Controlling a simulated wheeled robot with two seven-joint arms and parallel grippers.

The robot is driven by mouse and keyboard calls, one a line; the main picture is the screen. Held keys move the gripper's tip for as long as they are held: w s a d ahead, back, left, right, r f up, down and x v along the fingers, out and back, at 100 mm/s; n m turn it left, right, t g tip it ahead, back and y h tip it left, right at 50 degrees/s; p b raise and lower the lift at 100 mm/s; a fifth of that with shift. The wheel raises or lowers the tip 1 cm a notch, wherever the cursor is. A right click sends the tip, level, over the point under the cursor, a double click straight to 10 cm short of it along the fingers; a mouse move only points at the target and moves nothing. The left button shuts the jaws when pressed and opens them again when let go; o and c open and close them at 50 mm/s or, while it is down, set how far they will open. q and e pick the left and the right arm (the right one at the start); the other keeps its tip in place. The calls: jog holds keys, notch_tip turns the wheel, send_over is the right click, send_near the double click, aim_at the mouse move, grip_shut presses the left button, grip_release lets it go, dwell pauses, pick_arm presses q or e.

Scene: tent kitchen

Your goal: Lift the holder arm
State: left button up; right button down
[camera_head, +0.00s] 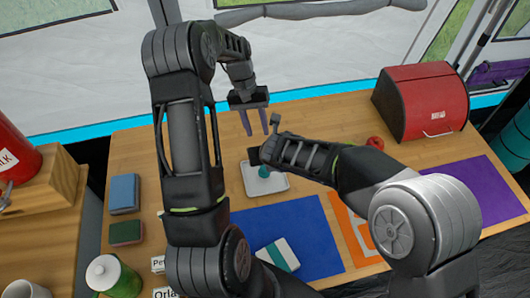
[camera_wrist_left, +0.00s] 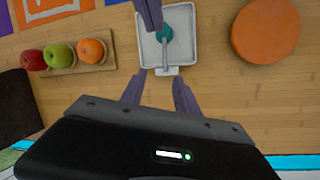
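A small white tray-like holder (camera_head: 279,187) stands on the wooden table, partly covered by my right arm. In the left wrist view the holder (camera_wrist_left: 187,50) has a teal round part (camera_wrist_left: 164,33) and a thin grey arm (camera_wrist_left: 168,52) reaching to a white end at its lower edge. My left gripper (camera_head: 256,124) is open and empty, beyond the holder, fingers pointing down. In the wrist view its fingertips (camera_wrist_left: 158,78) are close to that white end in the picture. My right gripper (camera_head: 255,158) is beside the holder; its fingertips are hidden, though a purple finger enters the wrist view's top.
A red bread box (camera_head: 423,98) stands at the back right. Apples and an orange sit on a wooden board (camera_wrist_left: 65,57). An orange round piece (camera_wrist_left: 265,29) lies beside the holder. A blue mat (camera_head: 310,237) lies in front; sponges (camera_head: 124,192) lie left.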

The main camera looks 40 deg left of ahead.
pick_arm(q)
jog(key=shift+o, duration=0.7)
jog(key=v, duration=0.7)
jog(key=shift+r, duration=0.2)
jog(key=shift+a, duration=0.1)
pick_arm(e)
jog(key=shift+s+d+r, duration=0.15)
jog(key=shift+d+r, duration=0.1)
jog(key=shift+r, duration=0.25)
pick_arm(q)
jog(key=shift+f+b, duration=0.55)
pick_arm(e)
jog(key=v, duration=0.6)
jog(key=shift+d+r, duration=0.2)
jog(key=shift+d, duration=0.05)
jog(key=shift+s, duration=0.1)
